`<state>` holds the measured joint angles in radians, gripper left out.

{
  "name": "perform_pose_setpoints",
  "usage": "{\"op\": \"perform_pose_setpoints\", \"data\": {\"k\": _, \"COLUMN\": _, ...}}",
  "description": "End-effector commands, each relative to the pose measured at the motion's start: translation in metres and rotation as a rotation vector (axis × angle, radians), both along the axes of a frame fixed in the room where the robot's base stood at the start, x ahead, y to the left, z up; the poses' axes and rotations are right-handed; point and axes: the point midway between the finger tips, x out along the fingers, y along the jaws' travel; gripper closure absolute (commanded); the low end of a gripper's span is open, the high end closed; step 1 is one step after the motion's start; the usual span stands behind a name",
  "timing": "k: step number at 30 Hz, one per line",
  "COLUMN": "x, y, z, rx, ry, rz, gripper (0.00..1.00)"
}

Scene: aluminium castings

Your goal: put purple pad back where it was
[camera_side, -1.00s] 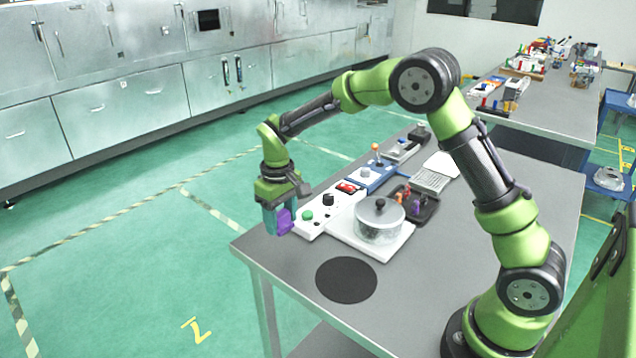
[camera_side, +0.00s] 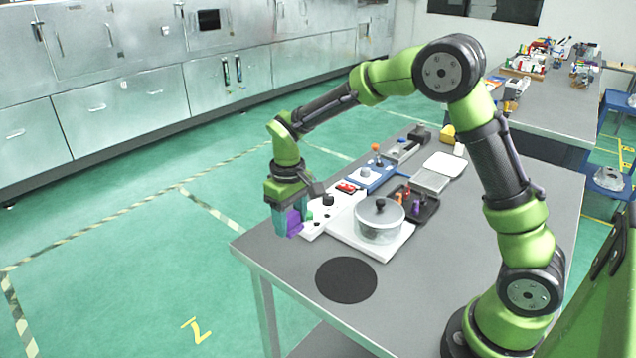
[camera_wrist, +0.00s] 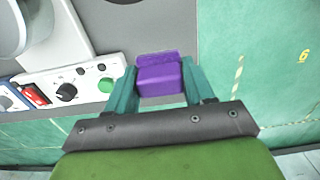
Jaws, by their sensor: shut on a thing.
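The purple pad (camera_wrist: 160,78) is between the two teal fingers of my gripper (camera_wrist: 160,85) in the wrist view. It also shows at the fingertips in the side view (camera_side: 294,223). My gripper (camera_side: 290,222) is shut on the pad and points down near the left edge of the grey table, beside the white control box. The pad appears to be held above the table; the exact gap under it cannot be told. A dark tray (camera_side: 428,207) with small purple and orange pieces lies right of the pot.
The white control box (camera_side: 318,228) with green button and black knobs is close beside my gripper. A lidded glass pot (camera_side: 379,225) stands on a white base. A black round mat (camera_side: 346,281) lies in front. The table's front right is clear.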

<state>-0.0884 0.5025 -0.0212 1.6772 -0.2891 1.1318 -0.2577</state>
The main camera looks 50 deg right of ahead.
Motion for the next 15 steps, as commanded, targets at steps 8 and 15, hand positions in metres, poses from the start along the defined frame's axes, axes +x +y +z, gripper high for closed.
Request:
{"op": "perform_pose_setpoints", "data": {"k": 8, "x": -0.057, "y": 0.000, "z": -0.023, "rx": -0.002, "ry": 0.007, "rz": -0.001, "gripper": 0.80}}
{"op": "perform_pose_setpoints", "data": {"k": 15, "x": -0.037, "y": 0.001, "z": -0.034, "rx": -0.004, "ry": -0.006, "rz": -0.010, "gripper": 0.80}}
